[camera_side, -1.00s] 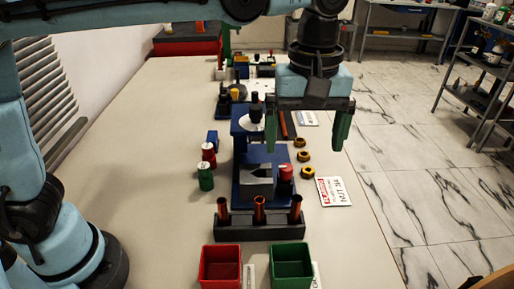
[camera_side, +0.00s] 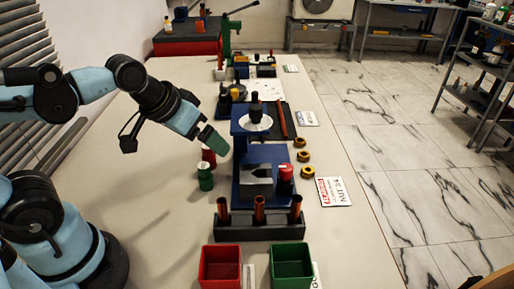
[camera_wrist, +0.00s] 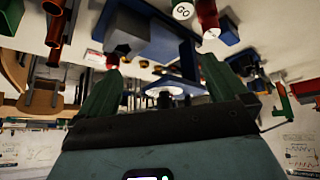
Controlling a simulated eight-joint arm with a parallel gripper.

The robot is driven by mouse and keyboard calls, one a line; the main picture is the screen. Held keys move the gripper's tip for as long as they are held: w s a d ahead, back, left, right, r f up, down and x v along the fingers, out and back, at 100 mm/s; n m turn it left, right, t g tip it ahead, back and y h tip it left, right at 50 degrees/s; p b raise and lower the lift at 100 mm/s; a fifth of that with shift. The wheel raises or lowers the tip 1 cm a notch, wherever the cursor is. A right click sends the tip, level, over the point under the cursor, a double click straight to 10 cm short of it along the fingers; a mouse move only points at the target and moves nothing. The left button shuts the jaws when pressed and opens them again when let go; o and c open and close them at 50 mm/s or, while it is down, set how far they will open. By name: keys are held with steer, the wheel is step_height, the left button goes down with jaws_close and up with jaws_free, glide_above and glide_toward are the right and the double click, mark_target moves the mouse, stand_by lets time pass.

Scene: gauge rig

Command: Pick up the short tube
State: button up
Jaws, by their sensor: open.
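Three copper tubes stand upright in a black rack near the front of the table: a left one (camera_side: 223,213), a middle one (camera_side: 259,210) and a right one (camera_side: 296,209). Copper tubes also show at the upper left of the wrist view (camera_wrist: 57,30). My gripper (camera_side: 216,145) is tilted, left of the blue gauge stand and well behind the rack. In the wrist view its two green fingers (camera_wrist: 161,66) are spread apart with nothing held between them.
The black rack (camera_side: 260,231) stands behind a red bin (camera_side: 221,281) and a green bin (camera_side: 291,280). Red (camera_side: 208,155) and green (camera_side: 205,179) cylinders stand near my gripper. The blue gauge stand (camera_side: 243,150) is right of it. Brass rings (camera_side: 306,171) lie farther right.

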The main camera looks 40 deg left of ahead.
steer(key=shift+s+a+f+m, duration=0.3)
steer(key=shift+a+f, duration=0.1)
steer(key=shift+f, duration=0.05)
steer(key=shift+c, duration=0.2)
steer(key=shift+a+f, duration=0.1)
steer(key=shift+a, duration=0.05)
steer(key=shift+c, duration=1.1)
steer(key=shift+s+t, duration=0.1)
steer(key=shift+t, duration=0.2)
steer(key=c, duration=0.7)
